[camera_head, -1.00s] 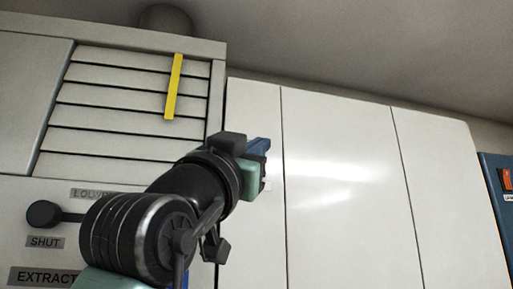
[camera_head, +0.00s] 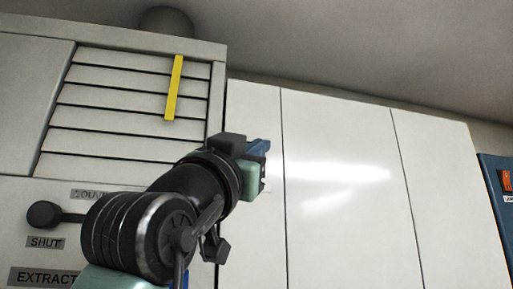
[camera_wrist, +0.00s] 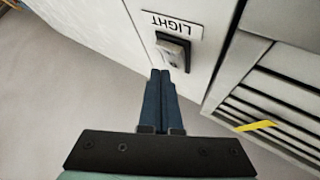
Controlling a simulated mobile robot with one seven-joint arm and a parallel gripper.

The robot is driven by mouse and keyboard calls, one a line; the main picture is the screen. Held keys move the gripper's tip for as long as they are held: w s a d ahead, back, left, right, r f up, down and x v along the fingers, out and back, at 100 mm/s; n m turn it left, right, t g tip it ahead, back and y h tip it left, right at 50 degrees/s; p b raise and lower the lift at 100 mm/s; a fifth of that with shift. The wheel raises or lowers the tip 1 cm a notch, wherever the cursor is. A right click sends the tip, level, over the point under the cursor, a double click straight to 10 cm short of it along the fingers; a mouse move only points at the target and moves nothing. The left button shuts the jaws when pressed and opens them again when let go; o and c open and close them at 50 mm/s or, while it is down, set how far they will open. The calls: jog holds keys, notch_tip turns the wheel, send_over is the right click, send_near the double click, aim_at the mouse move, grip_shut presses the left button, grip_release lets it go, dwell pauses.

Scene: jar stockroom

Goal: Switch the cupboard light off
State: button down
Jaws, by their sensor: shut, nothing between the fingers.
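The light switch (camera_wrist: 173,52) is a small dark-framed box with a pale rocker on the white cupboard wall. Its upside-down LIGHT label (camera_wrist: 171,24) is beside it in the wrist view. My gripper (camera_wrist: 160,73) is shut and empty, its two blue fingers together, with the tips at the lower edge of the switch. I cannot tell whether they touch it or which way the rocker is tipped. In the head view my gripper (camera_head: 262,147) is in front of the cupboard (camera_head: 340,225) and the switch itself is hidden.
A louvre panel (camera_head: 130,144) with a yellow strip (camera_head: 174,88) is to the left. Below it are a dark knob (camera_head: 43,214) and SHUT and EXTRACT labels. An orange switch (camera_head: 506,181) sits on a blue panel at the right edge. The cupboard front is smooth and clear.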

jog(key=shift+s+d, duration=0.15)
jog(key=shift+s, duration=0.4)
jog(key=shift+s+d+f+b, duration=0.2)
jog(key=shift+s+b, duration=0.35)
jog(key=shift+s, duration=0.25)
jog(key=shift+s+d+f+b, duration=0.1)
jog(key=shift+s+d+b, duration=0.1)
jog(key=shift+s+b, duration=0.45)
jog(key=shift+s+d+f+b, duration=0.15)
jog(key=shift+s+b, duration=0.25)
jog(key=shift+s, duration=0.55)
jog(key=s+f+n+t+y+b, duration=0.1)
jog(key=s+f+n+y+b, duration=0.2)
jog(key=f, duration=0.8)
jog(key=s+a+f+n+t+y+b, duration=0.1)
jog(key=s+f+n+t+y+b, duration=0.1)
jog(key=f+b, duration=0.4)
jog(key=s+f+n+t+y+b, duration=0.2)
jog(key=s+f+n+y+b, duration=0.2)
jog(key=f, duration=1.2)
jog(key=shift+a+f+y+b, duration=0.2)
jog(key=shift+a+y+b, duration=0.15)
jog(key=shift+y, duration=0.65)
